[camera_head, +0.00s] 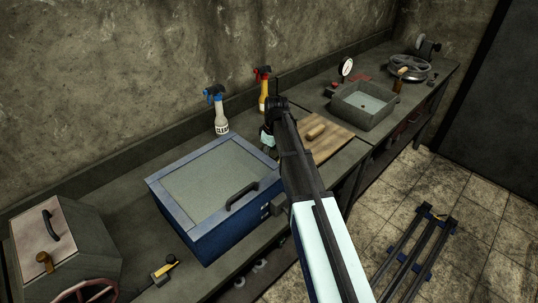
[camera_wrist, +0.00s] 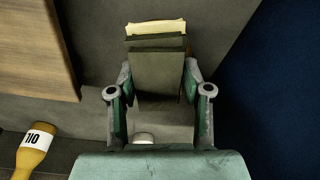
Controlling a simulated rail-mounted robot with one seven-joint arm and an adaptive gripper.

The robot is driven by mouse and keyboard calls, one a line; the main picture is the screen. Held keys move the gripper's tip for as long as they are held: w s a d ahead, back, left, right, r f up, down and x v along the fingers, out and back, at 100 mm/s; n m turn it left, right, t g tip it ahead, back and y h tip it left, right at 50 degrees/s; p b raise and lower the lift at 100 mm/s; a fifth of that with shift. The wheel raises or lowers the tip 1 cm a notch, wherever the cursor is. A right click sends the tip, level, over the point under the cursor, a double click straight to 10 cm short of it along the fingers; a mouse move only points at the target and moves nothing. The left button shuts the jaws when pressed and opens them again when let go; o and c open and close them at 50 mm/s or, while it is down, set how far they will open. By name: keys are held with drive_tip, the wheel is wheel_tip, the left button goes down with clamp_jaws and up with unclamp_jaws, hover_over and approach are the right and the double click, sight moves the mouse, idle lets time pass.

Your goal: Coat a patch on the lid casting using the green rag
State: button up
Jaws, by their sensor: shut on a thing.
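My gripper (camera_wrist: 159,92) is shut on a dark grey-green, block-like thing (camera_wrist: 157,75) with a pale cream layer at its far end. I cannot tell whether this is the green rag; no other green cloth shows. In the head view my gripper (camera_head: 268,138) is low behind my forearm, between the blue cabinet and the wooden board, and what it holds is hidden. A round silver spoked casting (camera_head: 408,68) lies at the far right of the bench. I cannot tell whether it is the lid casting.
A blue cabinet (camera_head: 215,232) with a glass top stands close left of my gripper. A wooden board (camera_head: 335,143) lies right. A grey basin (camera_head: 364,105) is farther right.

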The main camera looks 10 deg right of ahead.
drive_tip(key=shift+r+p, duration=1.6)
drive_tip(key=shift+r, duration=1.5)
